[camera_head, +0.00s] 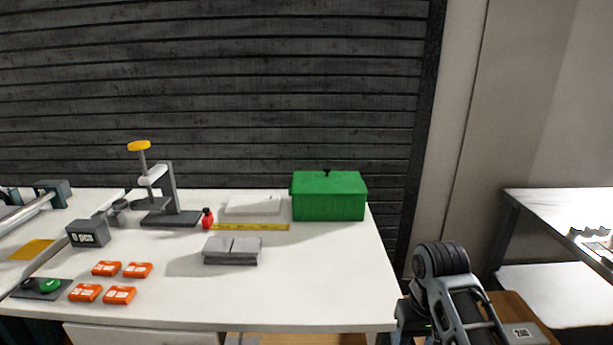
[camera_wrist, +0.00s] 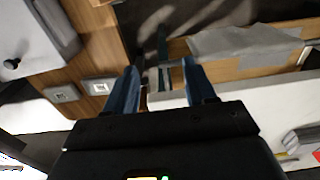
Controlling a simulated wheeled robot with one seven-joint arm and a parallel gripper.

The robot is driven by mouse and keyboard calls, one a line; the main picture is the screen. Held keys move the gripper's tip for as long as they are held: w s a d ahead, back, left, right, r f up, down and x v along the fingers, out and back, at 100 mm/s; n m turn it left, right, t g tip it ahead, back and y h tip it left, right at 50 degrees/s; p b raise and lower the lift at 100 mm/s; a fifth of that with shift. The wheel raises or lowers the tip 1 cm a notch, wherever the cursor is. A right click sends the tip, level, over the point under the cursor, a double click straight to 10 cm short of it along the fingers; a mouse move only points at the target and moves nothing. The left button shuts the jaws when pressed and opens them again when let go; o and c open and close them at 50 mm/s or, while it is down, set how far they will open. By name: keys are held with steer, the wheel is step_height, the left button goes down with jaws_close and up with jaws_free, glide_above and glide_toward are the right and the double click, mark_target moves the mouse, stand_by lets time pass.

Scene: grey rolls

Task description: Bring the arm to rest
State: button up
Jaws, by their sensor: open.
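My arm shows at the lower right of the head view, bent beside the right edge of the white table (camera_head: 330,290) and apart from the things on it. My gripper (camera_wrist: 160,70) shows in the wrist view with its two blue fingers spread apart. Nothing is held between them. The gripper's fingers cannot be made out in the head view.
On the table stand a green lidded box (camera_head: 330,198), grey blocks (camera_head: 231,251), several orange packs (camera_head: 120,295), a press stand (camera_head: 170,200), a red bottle (camera_head: 207,219) and a yellow ruler (camera_head: 250,227). A wooden box (camera_head: 520,315) is beside my arm. The table's front right is clear.

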steer(key=s+a+f+t+y+b, duration=0.1)
steer(key=s+a+f+t, duration=0.1)
steer(key=s+f, duration=0.3)
steer(key=s+a+f+t+b, duration=0.15)
steer(key=s+f, duration=0.25)
steer(key=f, duration=0.4)
steer(key=s+a+f+t+b, duration=0.1)
steer(key=s+f+t+b, duration=0.1)
steer(key=s, duration=0.7)
steer(key=s+f+t+b, duration=0.1)
steer(key=s+t, duration=0.2)
steer(key=s, duration=0.5)
steer(key=s+d+r+t+b, duration=0.2)
steer(key=s+r+t, duration=0.1)
steer(key=s+r, duration=0.5)
steer(key=s+d+r+t+h+b, duration=0.1)
steer(key=s+d+r+t+b, duration=0.1)
steer(key=s+r, duration=0.7)
steer(key=shift+s+d+r+t, duration=0.15)
steer(key=shift+d+r+t, duration=0.35)
steer(key=shift+r, duration=0.4)
steer(key=shift+a, duration=0.1)
